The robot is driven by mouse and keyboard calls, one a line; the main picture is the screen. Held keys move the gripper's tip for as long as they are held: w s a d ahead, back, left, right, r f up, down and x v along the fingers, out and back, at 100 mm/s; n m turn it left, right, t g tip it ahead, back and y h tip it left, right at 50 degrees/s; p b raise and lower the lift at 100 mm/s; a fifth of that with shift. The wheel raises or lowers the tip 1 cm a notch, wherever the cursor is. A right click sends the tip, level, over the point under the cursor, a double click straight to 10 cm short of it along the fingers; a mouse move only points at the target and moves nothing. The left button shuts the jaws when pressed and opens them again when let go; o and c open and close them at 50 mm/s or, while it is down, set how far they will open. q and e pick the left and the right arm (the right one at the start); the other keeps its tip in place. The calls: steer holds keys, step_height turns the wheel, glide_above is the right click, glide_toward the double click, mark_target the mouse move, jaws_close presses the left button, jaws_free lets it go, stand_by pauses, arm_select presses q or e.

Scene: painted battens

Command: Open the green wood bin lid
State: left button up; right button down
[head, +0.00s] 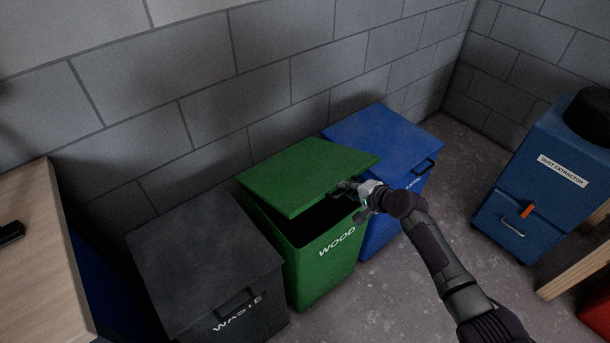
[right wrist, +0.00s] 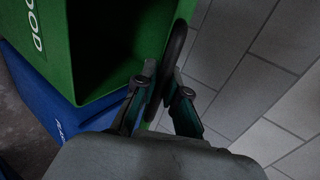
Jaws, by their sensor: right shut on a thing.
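The green wood bin (head: 318,262) stands against the wall between two other bins, with "WOOD" on its front. Its green lid (head: 308,172) is raised partway at the front, and a dark gap shows between lid and rim. My right gripper (head: 347,188) is at the lid's front edge. In the right wrist view, my right gripper (right wrist: 160,82) is shut on the black lid handle (right wrist: 178,48). The bin wall (right wrist: 88,28) and dark opening lie to the left there. In the head view the handle is mostly hidden by the gripper. My left gripper is not in view.
A dark grey waste bin (head: 205,262) stands on the left and a blue bin (head: 375,142) on the right, both lids down. A wooden worktop (head: 38,270) is at far left. A blue dust extractor (head: 545,190) stands at right. Floor (head: 445,210) between is clear.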

steer(key=shift+r+p, duration=0.4)
steer(key=shift+p, duration=0.05)
steer(key=shift+g+h, duration=0.4)
steer(key=shift+g, duration=0.1)
steer(key=w+r+p, duration=0.1)
steer(key=r+p, duration=0.1)
steer(key=w+a+r+p, duration=0.1)
steer(key=r+p, duration=0.1)
steer(key=p, duration=0.1)
steer(key=w+a+r+p, duration=0.1)
steer(key=r+p, duration=0.1)
steer(key=shift+a+r, duration=0.1)
steer(key=shift+r, duration=0.05)
steer(key=shift+a, duration=0.1)
steer(key=w+a+r+g+h+p, duration=0.1)
steer(key=w+a+r+p, duration=0.2)
steer(key=r, duration=0.3)
steer(key=shift+w, duration=0.55)
steer(key=shift+a+r, duration=0.1)
